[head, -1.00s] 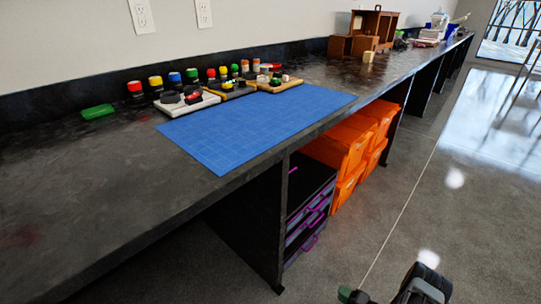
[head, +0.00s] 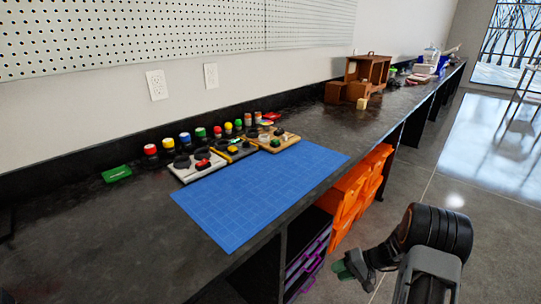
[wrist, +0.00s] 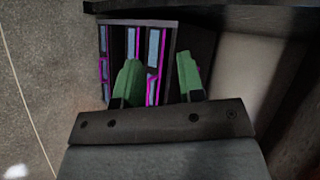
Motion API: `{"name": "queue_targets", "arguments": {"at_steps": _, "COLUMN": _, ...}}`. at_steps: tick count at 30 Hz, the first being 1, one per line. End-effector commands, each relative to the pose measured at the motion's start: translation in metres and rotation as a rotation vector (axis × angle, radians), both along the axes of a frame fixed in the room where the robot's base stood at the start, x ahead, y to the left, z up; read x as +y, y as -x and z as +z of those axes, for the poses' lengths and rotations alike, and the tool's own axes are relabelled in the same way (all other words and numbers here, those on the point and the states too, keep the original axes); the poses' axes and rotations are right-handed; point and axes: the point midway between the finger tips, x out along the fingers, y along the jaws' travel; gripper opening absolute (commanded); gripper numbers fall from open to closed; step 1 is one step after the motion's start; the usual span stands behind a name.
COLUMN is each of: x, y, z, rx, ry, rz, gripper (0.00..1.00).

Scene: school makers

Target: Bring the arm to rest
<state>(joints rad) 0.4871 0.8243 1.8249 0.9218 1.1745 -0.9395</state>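My gripper (head: 350,268) is at the lower right in the head view, in front of the counter and below its top, near the drawer unit. In the wrist view my gripper (wrist: 158,82) shows two green fingers standing apart with nothing between them. The drawer unit (wrist: 138,30) with purple-edged drawers lies beyond the fingertips. My arm is bent, its dark links showing at the lower right in the head view.
The dark counter (head: 70,235) runs along the wall. Orange bins (head: 350,195) sit below. The floor (head: 460,180) at right is open.

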Motion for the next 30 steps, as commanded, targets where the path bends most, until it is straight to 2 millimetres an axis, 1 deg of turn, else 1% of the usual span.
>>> {"name": "queue_targets", "arguments": {"at_steps": 1, "x": 0.01, "y": 0.004, "z": 0.062, "rx": 0.002, "ry": 0.061, "rz": 0.043, "gripper": 0.36}}
{"name": "queue_targets", "arguments": {"at_steps": 2, "x": 0.015, "y": 0.007, "z": 0.084, "rx": 0.009, "ry": 0.096, "rz": 0.064, "gripper": 0.36}}
{"name": "queue_targets", "arguments": {"at_steps": 3, "x": 0.022, "y": 0.013, "z": 0.114, "rx": 0.015, "ry": 0.145, "rz": 0.089, "gripper": 0.36}}
{"name": "queue_targets", "arguments": {"at_steps": 5, "x": 0.031, "y": 0.023, "z": 0.157, "rx": 0.019, "ry": 0.221, "rz": 0.12, "gripper": 0.36}}
{"name": "queue_targets", "arguments": {"at_steps": 6, "x": 0.037, "y": 0.03, "z": 0.184, "rx": 0.018, "ry": 0.272, "rz": 0.139, "gripper": 0.36}}
{"name": "queue_targets", "arguments": {"at_steps": 8, "x": 0.045, "y": 0.042, "z": 0.225, "rx": 0.011, "ry": 0.351, "rz": 0.16, "gripper": 0.36}}
{"name": "queue_targets", "arguments": {"at_steps": 9, "x": 0.05, "y": 0.051, "z": 0.251, "rx": 0.003, "ry": 0.402, "rz": 0.169, "gripper": 0.36}}
{"name": "queue_targets", "arguments": {"at_steps": 11, "x": 0.057, "y": 0.065, "z": 0.288, "rx": -0.015, "ry": 0.481, "rz": 0.18, "gripper": 0.36}}
{"name": "queue_targets", "arguments": {"at_steps": 12, "x": 0.06, "y": 0.074, "z": 0.311, "rx": -0.031, "ry": 0.532, "rz": 0.184, "gripper": 0.36}}
{"name": "queue_targets", "arguments": {"at_steps": 14, "x": 0.065, "y": 0.089, "z": 0.344, "rx": -0.058, "ry": 0.605, "rz": 0.182, "gripper": 0.36}}
{"name": "queue_targets", "arguments": {"at_steps": 15, "x": 0.067, "y": 0.098, "z": 0.364, "rx": -0.08, "ry": 0.65, "rz": 0.179, "gripper": 0.36}}
{"name": "queue_targets", "arguments": {"at_steps": 18, "x": 0.071, "y": 0.118, "z": 0.407, "rx": -0.138, "ry": 0.75, "rz": 0.162, "gripper": 0.36}}
{"name": "queue_targets", "arguments": {"at_steps": 21, "x": 0.073, "y": 0.136, "z": 0.44, "rx": -0.196, "ry": 0.826, "rz": 0.139, "gripper": 0.36}}
{"name": "queue_targets", "arguments": {"at_steps": 25, "x": 0.073, "y": 0.151, "z": 0.468, "rx": -0.259, "ry": 0.892, "rz": 0.108, "gripper": 0.36}}
{"name": "queue_targets", "arguments": {"at_steps": 27, "x": 0.072, "y": 0.156, "z": 0.477, "rx": -0.284, "ry": 0.915, "rz": 0.095, "gripper": 0.36}}
{"name": "queue_targets", "arguments": {"at_steps": 30, "x": 0.071, "y": 0.161, "z": 0.485, "rx": -0.309, "ry": 0.935, "rz": 0.08, "gripper": 0.36}}
